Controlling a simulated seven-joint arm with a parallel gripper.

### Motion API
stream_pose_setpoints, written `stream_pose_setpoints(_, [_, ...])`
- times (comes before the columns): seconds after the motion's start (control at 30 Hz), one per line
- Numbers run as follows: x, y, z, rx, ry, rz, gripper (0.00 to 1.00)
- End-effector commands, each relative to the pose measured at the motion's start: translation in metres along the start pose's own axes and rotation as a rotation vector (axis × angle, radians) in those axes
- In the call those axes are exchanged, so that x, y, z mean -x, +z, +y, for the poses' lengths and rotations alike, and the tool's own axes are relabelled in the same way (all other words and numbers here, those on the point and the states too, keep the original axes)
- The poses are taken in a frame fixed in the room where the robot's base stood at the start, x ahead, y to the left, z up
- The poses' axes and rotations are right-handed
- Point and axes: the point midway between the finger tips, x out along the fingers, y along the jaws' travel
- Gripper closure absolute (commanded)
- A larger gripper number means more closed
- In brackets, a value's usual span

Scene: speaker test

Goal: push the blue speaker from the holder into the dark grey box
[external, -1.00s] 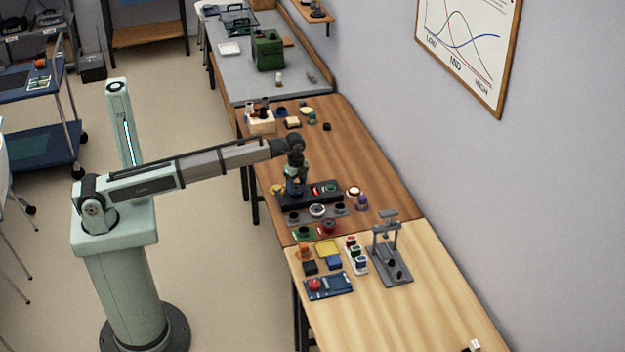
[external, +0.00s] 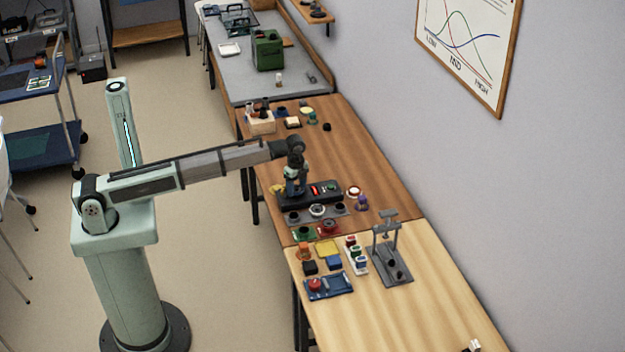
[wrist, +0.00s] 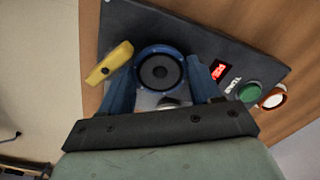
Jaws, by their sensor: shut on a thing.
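The blue speaker (wrist: 160,70), a blue ring around a dark cone, faces up between my fingertips in the wrist view. My gripper (wrist: 159,75) has its two blue fingers shut on the speaker's sides. The dark grey box (wrist: 220,44) with a red display and a green button lies around and right of the speaker. I cannot tell how deep the speaker sits in it. In the external view my gripper (external: 293,191) points down at the left end of the box (external: 313,200) and hides the speaker. A grey holder (external: 305,214) with several round parts is in front of the box.
A yellow piece (wrist: 110,63) lies close beside my left finger. A white and orange round part (wrist: 273,97) is past the green button (wrist: 250,92). A grey stand (external: 390,262) and a blue tray (external: 330,287) are nearer the camera. The table's right side is largely clear.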

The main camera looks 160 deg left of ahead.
Motion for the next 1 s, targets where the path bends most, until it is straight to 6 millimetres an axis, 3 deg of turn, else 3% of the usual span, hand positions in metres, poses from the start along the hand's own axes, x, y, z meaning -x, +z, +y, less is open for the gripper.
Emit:
stream_pose_setpoints(0.4, [-0.0028,0.0000,-0.0001,0.000,0.000,0.000,0.64])
stream_pose_setpoints(0.43, [-0.0028,0.0000,-0.0001,0.000,0.000,0.000,0.35])
stream_pose_setpoints(0.7, [-0.0028,0.0000,0.0000,0.000,0.000,0.000,0.09])
stream_pose_setpoints(1.0, [-0.0023,0.0000,0.0000,0.000,0.000,0.000,0.07])
